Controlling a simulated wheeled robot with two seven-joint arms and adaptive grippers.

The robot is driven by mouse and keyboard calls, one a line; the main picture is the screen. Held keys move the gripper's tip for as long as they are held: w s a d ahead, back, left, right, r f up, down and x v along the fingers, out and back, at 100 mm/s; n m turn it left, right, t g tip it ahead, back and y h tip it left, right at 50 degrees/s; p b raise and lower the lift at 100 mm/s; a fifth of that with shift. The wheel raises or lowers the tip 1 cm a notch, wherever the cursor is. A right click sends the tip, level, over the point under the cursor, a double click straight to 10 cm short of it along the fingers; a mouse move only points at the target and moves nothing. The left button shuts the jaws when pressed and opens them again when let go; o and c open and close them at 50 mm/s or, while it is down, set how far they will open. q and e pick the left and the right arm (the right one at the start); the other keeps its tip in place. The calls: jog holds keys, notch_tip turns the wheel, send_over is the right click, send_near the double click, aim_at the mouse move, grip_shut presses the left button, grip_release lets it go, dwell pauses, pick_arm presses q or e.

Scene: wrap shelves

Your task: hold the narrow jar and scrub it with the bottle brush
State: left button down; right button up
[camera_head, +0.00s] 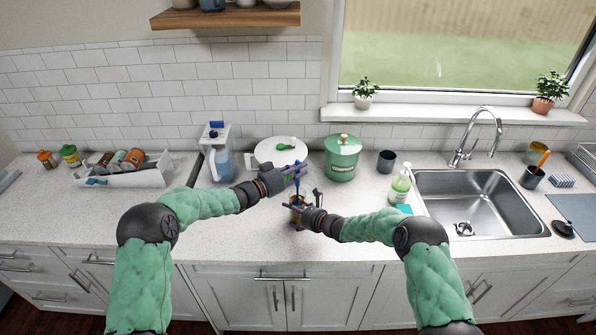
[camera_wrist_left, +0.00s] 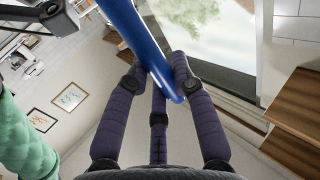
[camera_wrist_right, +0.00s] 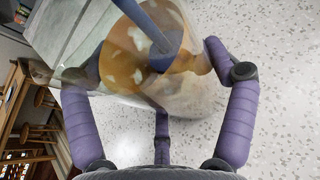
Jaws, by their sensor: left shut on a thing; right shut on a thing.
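The narrow jar (camera_head: 297,209) stands at the counter's front, amber with pale spots inside its clear wall. It fills the upper part of the right wrist view (camera_wrist_right: 150,60). My right gripper (camera_head: 305,214) is shut on the jar, its purple fingers around the wall. My left gripper (camera_head: 295,174) is above the jar, shut on the blue handle of the bottle brush (camera_head: 297,183). The handle also shows in the left wrist view (camera_wrist_left: 145,50). The blue shaft reaches down into the jar's mouth; the bristles are not clearly seen.
A green canister (camera_head: 342,160), a white plate (camera_head: 270,152) and a blue-lidded pitcher (camera_head: 218,165) stand behind. A soap bottle (camera_head: 400,187) stands left of the sink (camera_head: 480,195). A white caddy (camera_head: 125,175) is at the left. The counter's front left is clear.

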aim_at(298, 161)
pick_arm(q)
jog(key=shift+r, duration=0.15)
jog(key=shift+r, duration=2.9)
jog(key=shift+f, duration=3)
jog(key=shift+s, duration=0.65)
jog(key=shift+s+a, duration=0.35)
jog(key=shift+a, duration=0.25)
jog(key=shift+r, duration=0.1)
